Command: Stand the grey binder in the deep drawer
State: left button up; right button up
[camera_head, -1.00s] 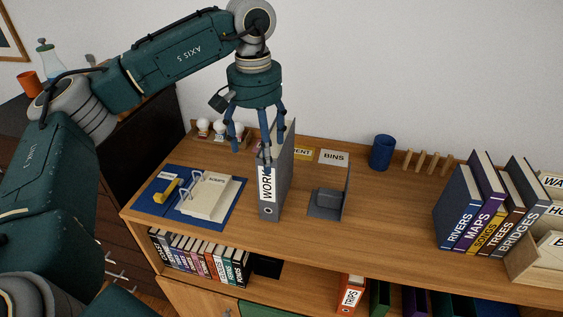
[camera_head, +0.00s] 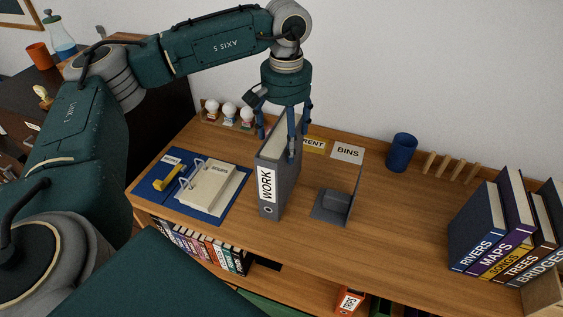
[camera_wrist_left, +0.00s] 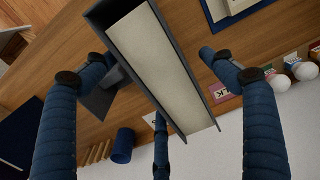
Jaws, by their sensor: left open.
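The grey binder (camera_head: 268,190), with a white WORK label on its spine, stands upright on the wooden desk. My left gripper (camera_head: 281,146) points down over the binder's top, open, with its fingers spread on either side. In the left wrist view the binder's pale top edge of pages (camera_wrist_left: 160,62) runs between the open blue fingers (camera_wrist_left: 155,72); gaps show beside it, and contact cannot be told. The deep drawer cannot be made out. My right gripper is not in view.
A grey bookend (camera_head: 335,203) stands just right of the binder. A blue cup (camera_head: 401,152), pegs and several books (camera_head: 478,228) stand further right. Bare desk lies right of the bookend.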

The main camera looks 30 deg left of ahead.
pick_arm(q)
notch_tip(320, 180, down, 6)
jog(key=shift+w+r+p, duration=0.15)
jog(key=shift+r+p, duration=0.1)
jog(key=shift+p, duration=0.55)
jog(key=shift+c, duration=0.2)
jog(key=c, duration=1.7)
jog(key=shift+w+r, duration=0.1)
jog(key=c, duration=0.3)
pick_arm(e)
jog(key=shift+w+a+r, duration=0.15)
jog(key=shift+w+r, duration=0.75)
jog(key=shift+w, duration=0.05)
